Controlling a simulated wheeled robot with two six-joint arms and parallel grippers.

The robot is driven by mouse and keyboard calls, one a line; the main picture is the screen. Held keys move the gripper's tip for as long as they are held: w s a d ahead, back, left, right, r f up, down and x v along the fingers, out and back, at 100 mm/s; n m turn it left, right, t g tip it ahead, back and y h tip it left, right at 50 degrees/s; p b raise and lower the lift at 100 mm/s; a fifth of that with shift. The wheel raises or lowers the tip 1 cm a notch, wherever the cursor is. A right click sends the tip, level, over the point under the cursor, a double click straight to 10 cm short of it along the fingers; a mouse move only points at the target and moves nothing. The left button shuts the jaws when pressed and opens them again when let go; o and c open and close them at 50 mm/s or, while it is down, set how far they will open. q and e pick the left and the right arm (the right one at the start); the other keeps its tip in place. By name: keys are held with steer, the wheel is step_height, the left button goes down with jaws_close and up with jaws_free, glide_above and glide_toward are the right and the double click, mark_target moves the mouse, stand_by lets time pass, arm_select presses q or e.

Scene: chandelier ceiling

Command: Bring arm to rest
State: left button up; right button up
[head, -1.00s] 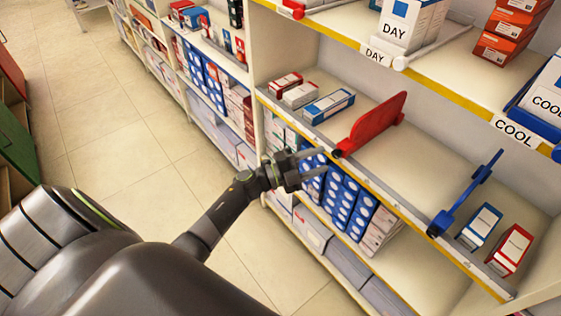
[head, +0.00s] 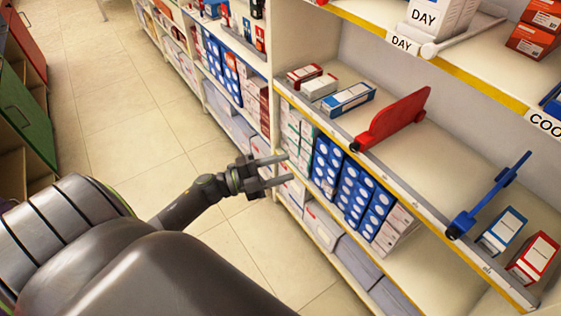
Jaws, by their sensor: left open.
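My left gripper (head: 277,171) is open and empty. It hangs in the aisle in front of the shelf unit, its fingers pointing right toward the stacked boxes on the lower shelf. A gap or contact between the fingertips and those boxes cannot be told for sure. My left arm reaches in from the lower left. My right gripper is not in view.
The middle shelf holds several small boxes (head: 347,98), a red divider (head: 394,119) and a blue divider (head: 487,197). Blue boxes (head: 361,191) stand below. A green cabinet (head: 22,118) is at far left. The tiled floor (head: 125,115) between is clear.

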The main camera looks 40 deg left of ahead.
arm_select(q)
steer(key=s+a+f+n+g+y, duration=0.1)
steer(key=s+a+f+n+y, duration=0.3)
steer(key=f, duration=0.5)
steer(key=s+a+f+n+g+y+p, duration=0.1)
steer(key=s+a+f+n+y, duration=0.1)
steer(key=f+n+y, duration=0.55)
steer(key=s+a+f+n+y, duration=0.2)
steer(key=s+a+f+n, duration=0.15)
steer(key=f, duration=0.65)
steer(key=s+d+f+n+g, duration=0.2)
steer(key=s+f, duration=0.4)
steer(key=s, duration=0.3)
steer(key=s+d+f+n+g, duration=0.3)
steer(key=s+f+g, duration=0.2)
steer(key=s, duration=0.5)
steer(key=s+d+f+n+g, duration=0.2)
steer(key=s+d+f+g, duration=0.1)
steer(key=s+f, duration=0.4)
steer(key=s+g, duration=0.1)
steer(key=s, duration=0.2)
steer(key=shift+d+n+g+p, duration=0.3)
steer(key=shift+d+p, duration=0.05)
steer(key=shift+p, duration=0.05)
